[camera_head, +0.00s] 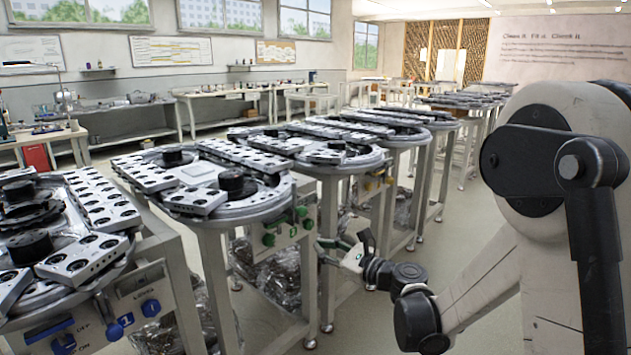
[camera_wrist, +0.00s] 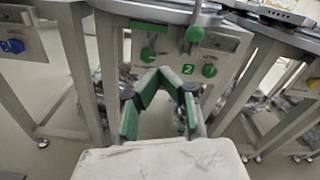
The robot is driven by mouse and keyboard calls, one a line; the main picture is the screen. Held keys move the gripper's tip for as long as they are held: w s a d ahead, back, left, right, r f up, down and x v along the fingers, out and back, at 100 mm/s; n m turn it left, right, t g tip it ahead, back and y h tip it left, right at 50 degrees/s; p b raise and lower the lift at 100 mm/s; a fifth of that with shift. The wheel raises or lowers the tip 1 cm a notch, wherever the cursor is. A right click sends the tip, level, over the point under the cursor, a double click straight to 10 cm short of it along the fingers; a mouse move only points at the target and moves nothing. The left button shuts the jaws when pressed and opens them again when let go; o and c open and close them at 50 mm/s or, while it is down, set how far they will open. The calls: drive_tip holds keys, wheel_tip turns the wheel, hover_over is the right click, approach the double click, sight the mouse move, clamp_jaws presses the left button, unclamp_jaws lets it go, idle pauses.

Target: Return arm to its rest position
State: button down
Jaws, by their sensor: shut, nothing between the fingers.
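My arm (camera_head: 462,295) reaches forward from the right of the head view, with my gripper (camera_head: 328,250) low in front of the ring-track stations. In the wrist view my gripper (camera_wrist: 159,76) has green-padded fingers that lean inward to each other at the tips. It is shut with nothing between the fingers. It points at the control panel (camera_wrist: 222,48) of a station, which has green knobs, a green lever and a green number 2 tag. The fingers overlap the panel's lower part in the wrist view; I cannot tell the exact gap.
Ring-track tables (camera_head: 215,178) stand in a row, with metal blocks and black hubs on top. The nearest has blue controls (camera_head: 151,307). Table legs and clear wrapped bundles (camera_head: 272,265) lie below. Workbenches (camera_head: 225,95) line the back wall. Open floor (camera_head: 385,320) lies between the tables and my arm.

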drive_tip(key=s+d+r+n+g+h, duration=0.2)
drive_tip(key=s+n+h, duration=0.1)
drive_tip(key=s+n, duration=0.4)
drive_tip(key=s+d+r+n+g+h, duration=0.1)
drive_tip(key=s+d+r+n+h, duration=0.2)
drive_tip(key=s+n, duration=0.35)
drive_tip(key=s+d+f+n+g+h, duration=0.1)
drive_tip(key=s+d+f+n+h, duration=0.1)
drive_tip(key=s+d+n+h, duration=0.65)
drive_tip(key=s+d+f+n+g+y, duration=0.15)
drive_tip(key=s+d, duration=0.35)
drive_tip(key=s, duration=0.8)
wheel_tip(320, 180, up, 15)
drive_tip(key=p, duration=1.4)
drive_tip(key=shift+w+a+r+m+t+p, duration=0.15)
drive_tip(key=shift+a+m+t+p, duration=0.1)
drive_tip(key=shift+m+t+p, duration=0.15)
